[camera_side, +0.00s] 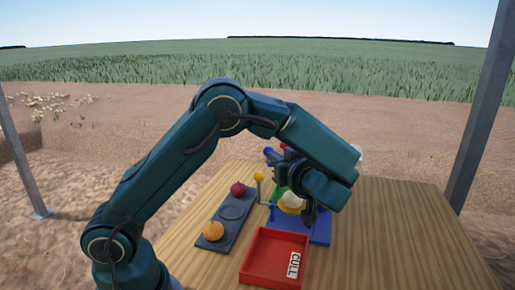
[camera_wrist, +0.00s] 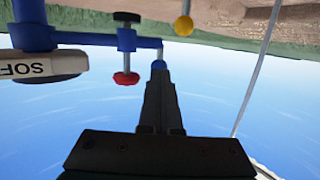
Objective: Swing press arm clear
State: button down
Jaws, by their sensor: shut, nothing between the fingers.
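The press arm (camera_wrist: 95,38) is a blue bar in the upper left of the wrist view, with a red knob (camera_wrist: 126,78) on a short cross post and a thin blue rod reaching right. My gripper (camera_wrist: 159,80) is shut and empty. Its fingertips are at the bent blue end of that rod; I cannot tell whether they touch it. In the side view my wrist hides most of the press above the blue base plate (camera_side: 320,233). A pale yellow onion (camera_side: 292,201) sits on that base, partly covered.
A red tray (camera_side: 262,262) marked CULL stands in front of the blue base. A dark tray (camera_side: 224,221) to the left holds a red onion (camera_side: 237,189) and an orange onion (camera_side: 212,231). A yellow ball on a post (camera_side: 258,176) stands between. The table's right side is clear.

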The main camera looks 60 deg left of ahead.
jog(key=shift+a, duration=0.3)
jog(key=w+a+m+t+h, duration=0.2)
jog(key=w+a+m+t, duration=0.2)
jog(key=w+a, duration=0.7)
jog(key=shift+a+m+t+h, duration=0.3)
jog(key=shift+a+t, duration=0.5)
jog(key=shift+t, duration=0.1)
jog(key=shift+w, duration=0.1)
dwell(0.6)
jog(key=s+d+r, duration=0.1)
jog(key=s, duration=0.5)
jog(key=s+d+r, duration=0.1)
jog(key=s, duration=0.6)
jog(key=shift+s+d+r, duration=0.3)
jog(key=shift+d, duration=0.05)
